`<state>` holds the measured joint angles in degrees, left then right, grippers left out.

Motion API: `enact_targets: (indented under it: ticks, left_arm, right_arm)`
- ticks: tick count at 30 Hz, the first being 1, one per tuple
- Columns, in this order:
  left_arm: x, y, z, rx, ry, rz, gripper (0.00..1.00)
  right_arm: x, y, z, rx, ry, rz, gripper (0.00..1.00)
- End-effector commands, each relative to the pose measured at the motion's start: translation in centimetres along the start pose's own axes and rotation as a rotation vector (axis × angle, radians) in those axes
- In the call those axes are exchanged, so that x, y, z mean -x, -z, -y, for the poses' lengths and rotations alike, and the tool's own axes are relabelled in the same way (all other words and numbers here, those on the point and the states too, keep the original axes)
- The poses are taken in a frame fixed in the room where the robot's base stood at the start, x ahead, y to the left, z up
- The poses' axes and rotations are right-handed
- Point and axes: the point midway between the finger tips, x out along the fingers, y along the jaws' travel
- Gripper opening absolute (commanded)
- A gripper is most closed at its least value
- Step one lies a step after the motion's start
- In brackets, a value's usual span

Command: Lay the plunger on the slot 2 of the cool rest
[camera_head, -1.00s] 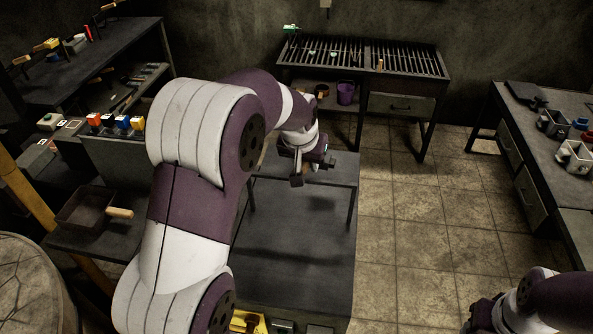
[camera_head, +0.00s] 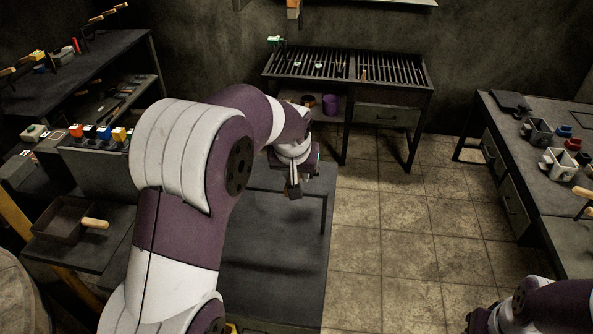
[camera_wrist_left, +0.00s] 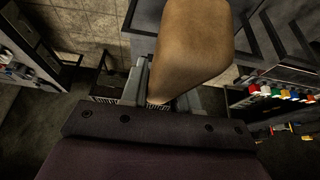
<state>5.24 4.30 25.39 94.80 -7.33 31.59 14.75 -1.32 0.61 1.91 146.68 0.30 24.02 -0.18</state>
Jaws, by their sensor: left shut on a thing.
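A slatted black rack table (camera_head: 346,70) stands against the back wall, clear of the gripper, and may be the cool rest. Its slot numbers cannot be read. My right gripper (camera_head: 482,321) is at the bottom right, dark and partly cut off, its fingers unclear.
A dark table (camera_head: 275,245) lies below my left arm, its top bare where visible. A bench (camera_head: 555,190) with several moulds is at the right. Shelves with tools (camera_head: 100,60) and a box with a wooden handle (camera_head: 62,222) are at the left. Open tiled floor (camera_head: 380,240) lies between.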

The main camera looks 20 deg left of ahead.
Motion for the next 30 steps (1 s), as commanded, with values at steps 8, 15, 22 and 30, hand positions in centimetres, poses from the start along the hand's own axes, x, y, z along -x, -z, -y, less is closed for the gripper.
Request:
enact_targets:
  ticks: [8, 15, 22, 30]
  left_arm:
    - [-2.7, -1.2, 0.0, 0.000, 0.000, -0.002, 0.00]
    - [-5.7, -2.6, 0.0, 0.000, 0.000, -0.001, 0.00]
    - [-8.2, -3.6, 0.0, -0.001, 0.000, -0.001, 0.00]
    - [-8.5, -3.8, 0.0, 0.000, 0.000, -0.003, 0.00]
  right_arm:
    - [-2.3, -0.3, 0.0, 0.000, 0.000, 0.000, 0.43]
    - [-4.8, -0.6, 0.0, 0.000, 0.000, 0.000, 0.43]
    - [-6.7, -0.8, 0.0, 0.000, 0.000, 0.000, 0.43]
    - [-6.9, -0.8, 0.0, 0.000, 0.000, 0.000, 0.43]
